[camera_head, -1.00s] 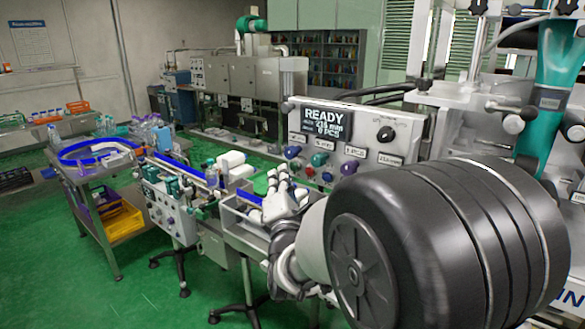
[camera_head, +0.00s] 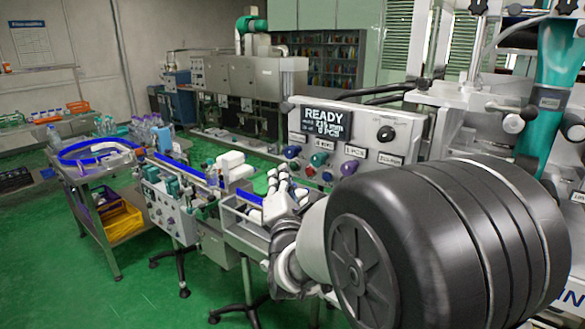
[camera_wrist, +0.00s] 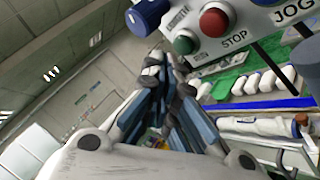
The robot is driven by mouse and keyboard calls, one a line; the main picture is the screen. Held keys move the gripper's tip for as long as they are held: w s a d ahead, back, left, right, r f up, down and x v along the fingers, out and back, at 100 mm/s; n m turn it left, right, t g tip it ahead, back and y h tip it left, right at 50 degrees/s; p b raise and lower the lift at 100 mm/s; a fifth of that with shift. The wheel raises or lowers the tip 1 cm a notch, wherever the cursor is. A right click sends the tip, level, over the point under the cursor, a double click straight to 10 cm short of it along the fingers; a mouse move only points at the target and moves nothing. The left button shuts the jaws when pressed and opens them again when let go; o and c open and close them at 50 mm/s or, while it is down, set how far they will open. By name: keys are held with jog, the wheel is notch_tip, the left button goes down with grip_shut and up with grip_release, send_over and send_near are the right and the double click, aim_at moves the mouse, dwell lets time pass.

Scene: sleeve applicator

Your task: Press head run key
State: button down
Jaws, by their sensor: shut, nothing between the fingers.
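The control panel (camera_head: 350,140) has a dark display (camera_head: 322,121) reading READY and a row of coloured buttons and knobs under it. In the wrist view a green button (camera_wrist: 184,43), a red button (camera_wrist: 214,20) near the word STOP, and a blue knob (camera_wrist: 145,16) show close by. A JOG label is at the upper right. My gripper (camera_head: 284,180) is shut and empty just below the left part of the panel. In the wrist view my gripper (camera_wrist: 166,70) points toward the panel's lower edge, apart from the green button.
A conveyor with blue rails (camera_head: 180,168) and white bottles stands left of my gripper. White bottles (camera_wrist: 258,84) also lie right of the fingers in the wrist view. A cart with a yellow bin (camera_head: 120,222) stands farther left. Green floor at the lower left is clear.

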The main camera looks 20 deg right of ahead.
jog(key=shift+w+d, duration=0.2)
jog(key=shift+d, duration=0.1)
